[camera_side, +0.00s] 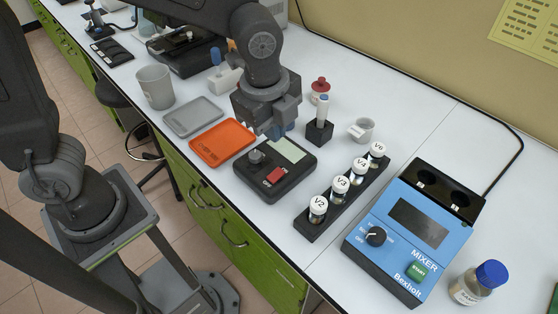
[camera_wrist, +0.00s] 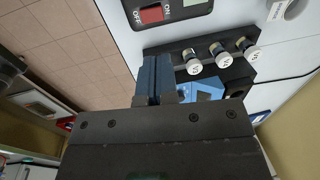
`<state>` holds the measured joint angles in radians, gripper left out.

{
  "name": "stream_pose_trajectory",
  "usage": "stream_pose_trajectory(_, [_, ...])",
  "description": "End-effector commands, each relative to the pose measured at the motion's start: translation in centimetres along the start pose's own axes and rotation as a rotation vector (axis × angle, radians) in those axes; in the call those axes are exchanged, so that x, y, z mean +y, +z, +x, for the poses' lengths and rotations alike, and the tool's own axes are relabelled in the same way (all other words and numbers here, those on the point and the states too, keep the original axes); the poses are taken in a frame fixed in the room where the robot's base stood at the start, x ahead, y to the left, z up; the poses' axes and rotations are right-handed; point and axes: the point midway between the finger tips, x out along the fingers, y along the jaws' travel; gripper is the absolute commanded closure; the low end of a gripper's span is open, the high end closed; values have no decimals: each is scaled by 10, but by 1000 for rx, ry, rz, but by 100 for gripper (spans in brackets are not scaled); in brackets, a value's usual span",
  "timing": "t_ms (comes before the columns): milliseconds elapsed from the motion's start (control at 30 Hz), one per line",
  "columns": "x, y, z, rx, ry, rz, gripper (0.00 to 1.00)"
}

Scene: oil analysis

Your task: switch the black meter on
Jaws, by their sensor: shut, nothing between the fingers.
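The black meter (camera_side: 292,183) lies flat on the white bench in the middle of the side view. I cannot tell which way the rocker is tilted. The wrist view shows the red switch (camera_wrist: 152,15) at its top edge. My gripper (camera_side: 284,130) is above the meter's far edge, near the display. Its blue fingers (camera_wrist: 155,72) are together and empty, apart from the switch.
A black rack (camera_side: 312,228) with several white-capped vials stands right of the meter, then the blue mixer (camera_side: 407,240). An orange tray (camera_side: 222,142) lies to the left. A black holder (camera_side: 319,132) with an upright blue-topped item stands behind the meter. The bench's front edge is close.

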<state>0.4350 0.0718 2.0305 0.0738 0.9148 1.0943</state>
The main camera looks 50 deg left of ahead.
Motion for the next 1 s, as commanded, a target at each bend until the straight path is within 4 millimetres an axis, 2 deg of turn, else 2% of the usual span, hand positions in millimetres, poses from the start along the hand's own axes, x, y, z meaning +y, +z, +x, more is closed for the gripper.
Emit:
stream_pose_trajectory(33, [1,1,12,-3,6,0,100])
stream_pose_trajectory(300, [1,0,68,-2,6,0,100])
stream_pose_trajectory(500, [0,0,96,0,3,0,100])
stream_pose_trajectory(700, [0,0,108,2,0,0,100])
stream_pose_trajectory(1000, [0,0,109,2,-1,0,100])
